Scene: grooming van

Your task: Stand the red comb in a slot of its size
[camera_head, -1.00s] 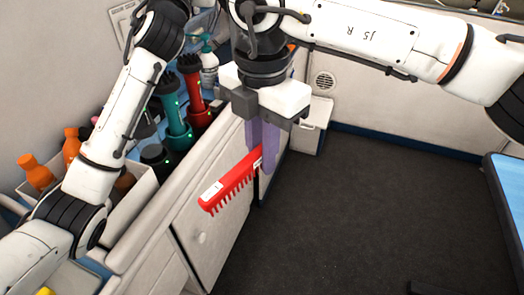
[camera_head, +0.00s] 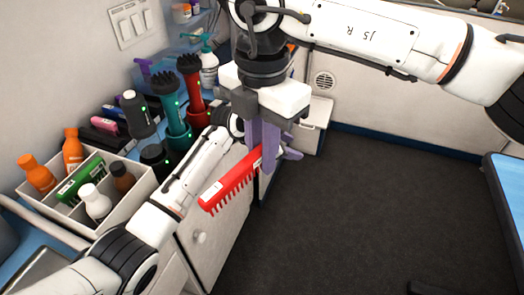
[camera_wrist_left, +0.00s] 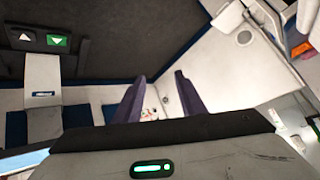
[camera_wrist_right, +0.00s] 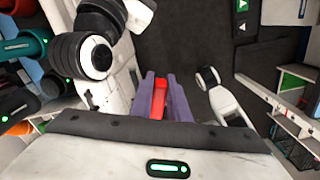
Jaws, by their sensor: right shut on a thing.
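The red comb (camera_head: 229,183) is held in the air in front of the white cabinet, tilted, its teeth pointing down. My right gripper (camera_head: 264,168) is shut on one end of it; the comb also shows between the purple fingers in the right wrist view (camera_wrist_right: 158,100). My left gripper (camera_head: 293,154) is mostly hidden behind my right gripper in the head view. In the left wrist view its purple fingers (camera_wrist_left: 160,92) are apart with nothing between them. I cannot make out an empty slot of the comb's size.
A white divided caddy (camera_head: 128,200) on the counter holds orange bottles, a white bottle, a brown bottle and a green item. Behind it stand black, pink and purple items, a teal tool (camera_head: 170,100) and a red tool (camera_head: 193,85).

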